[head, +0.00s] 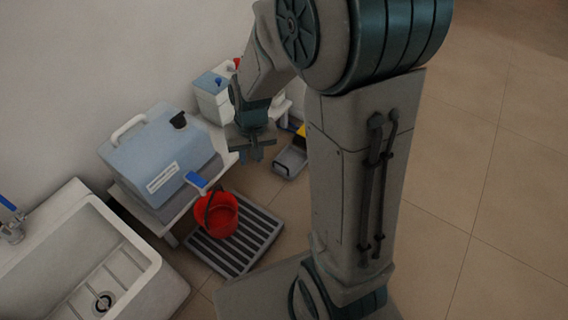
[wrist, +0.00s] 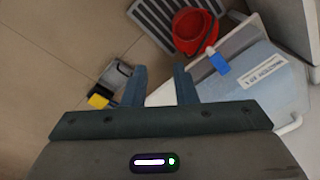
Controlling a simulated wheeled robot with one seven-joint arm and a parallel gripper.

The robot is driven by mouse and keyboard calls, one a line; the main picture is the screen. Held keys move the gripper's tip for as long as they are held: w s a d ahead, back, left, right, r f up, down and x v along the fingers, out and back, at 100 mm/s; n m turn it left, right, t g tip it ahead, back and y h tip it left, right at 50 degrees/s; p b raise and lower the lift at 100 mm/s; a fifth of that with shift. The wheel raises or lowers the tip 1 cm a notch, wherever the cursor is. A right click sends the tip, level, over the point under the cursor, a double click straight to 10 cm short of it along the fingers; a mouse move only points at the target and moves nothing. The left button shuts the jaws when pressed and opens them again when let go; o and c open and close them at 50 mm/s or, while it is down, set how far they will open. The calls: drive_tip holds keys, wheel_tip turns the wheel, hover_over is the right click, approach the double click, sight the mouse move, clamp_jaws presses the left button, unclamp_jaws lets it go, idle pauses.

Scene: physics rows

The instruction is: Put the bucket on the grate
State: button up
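The red bucket (head: 222,217) stands upright on the slatted grey grate (head: 254,243), toward its back part, with its dark handle raised. In the wrist view the bucket (wrist: 186,46) is at the top, with the grate (wrist: 150,14) beside and under it. My gripper (head: 252,151) is above the floor, back and right of the bucket and apart from it. In the wrist view my gripper (wrist: 160,71) has its two fingers spread with nothing between them. The bucket's underside is hidden.
A blue-grey container (head: 160,155) with a blue tap (head: 196,180) sits on a low white stand, its tap close to the bucket. A white sink (head: 75,255) is at the left. A grey tray (head: 290,161) lies on the floor behind. Open floor is at the right.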

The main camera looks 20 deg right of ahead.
drive_tip(key=s+d+r+n, duration=0.1)
drive_tip(key=s+d+r, duration=0.3)
drive_tip(key=s+r, duration=0.5)
drive_tip(key=shift+s+h, duration=0.4)
drive_tip(key=shift+s, duration=1.35)
drive_tip(key=shift+r, duration=0.1)
